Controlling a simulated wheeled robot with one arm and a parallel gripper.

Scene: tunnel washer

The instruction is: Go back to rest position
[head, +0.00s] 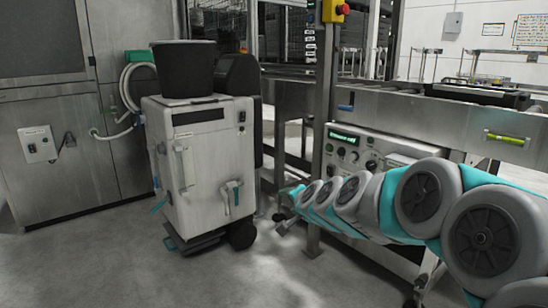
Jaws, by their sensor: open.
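My arm reaches in from the right edge of the head view. My gripper (280,222) is at its far left end, small in the picture, in front of the conveyor's lower frame and just right of the white wheeled cart. It is open, and I see nothing held in it. The control panel (362,150) of the washer line, with a lit green display, is behind and above my arm. The arm hides part of the machine's lower front.
The white cart (205,150) carries a black bucket (184,70) and stands close to my gripper. A steel cabinet (60,130) fills the left. A steel conveyor (430,118) and an upright post (322,120) stand behind my arm. The grey floor (110,260) at front left is clear.

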